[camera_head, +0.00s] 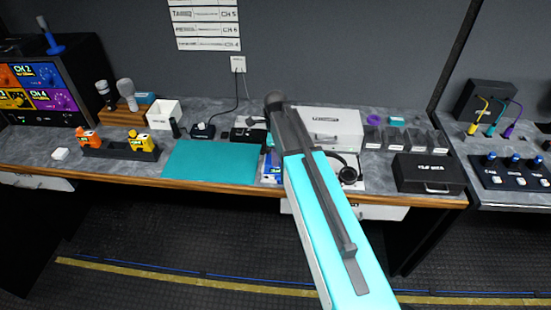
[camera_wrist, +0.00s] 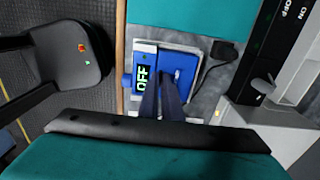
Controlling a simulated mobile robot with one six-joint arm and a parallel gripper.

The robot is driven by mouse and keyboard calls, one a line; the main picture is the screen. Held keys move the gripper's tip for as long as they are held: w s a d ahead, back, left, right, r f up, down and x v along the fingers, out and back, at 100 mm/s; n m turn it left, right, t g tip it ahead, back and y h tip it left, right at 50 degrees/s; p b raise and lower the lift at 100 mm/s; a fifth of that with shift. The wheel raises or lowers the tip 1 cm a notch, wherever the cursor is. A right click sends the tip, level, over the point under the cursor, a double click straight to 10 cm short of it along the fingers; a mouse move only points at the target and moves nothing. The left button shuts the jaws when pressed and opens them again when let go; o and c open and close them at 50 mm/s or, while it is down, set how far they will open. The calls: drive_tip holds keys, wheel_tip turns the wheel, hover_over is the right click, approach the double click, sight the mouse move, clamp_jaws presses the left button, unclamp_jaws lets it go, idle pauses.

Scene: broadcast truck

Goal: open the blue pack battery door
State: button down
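The blue pack (camera_wrist: 143,76) lies on a light board near the desk's front edge in the wrist view. Its small screen reads OFF, with a plain blue panel (camera_wrist: 178,64) beside it; I cannot tell for certain whether that panel is the battery door. A bit of the pack (camera_head: 270,173) shows beside my arm in the head view. My gripper (camera_wrist: 161,84) reaches over the pack, its two narrow dark fingers close together and hiding part of it. I cannot tell whether they touch the pack, or whether they are parted or shut. My arm hides the gripper in the head view.
A teal mat (camera_head: 212,162) lies left of the pack. Headphones (camera_head: 348,170) lie to the right, with a white case (camera_head: 328,126) behind and a black box (camera_head: 428,173) farther right. A black plug with a cable (camera_wrist: 222,52) lies close to the pack.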

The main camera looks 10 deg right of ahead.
drive_tip(key=shift+w+r+p, duration=0.15)
drive_tip(key=shift+r+p, duration=0.05)
drive_tip(key=shift+p, duration=0.1)
drive_tip(key=shift+w+d+r+g+y+p, duration=0.15)
drive_tip(key=shift+w+r+g+y+p, duration=0.2)
drive_tip(key=shift+g+p, duration=0.55)
drive_tip(key=shift+w+d+r+g+y, duration=0.1)
drive_tip(key=shift+w+r+g+y, duration=0.15)
drive_tip(key=shift+g, duration=0.35)
drive_tip(key=shift+w+d+r+g+y, duration=0.1)
drive_tip(key=shift+w+g, duration=0.15)
drive_tip(key=shift+g, duration=0.35)
drive_tip(key=shift+r, duration=0.1)
drive_tip(key=c, duration=2)
unclamp_jaws()
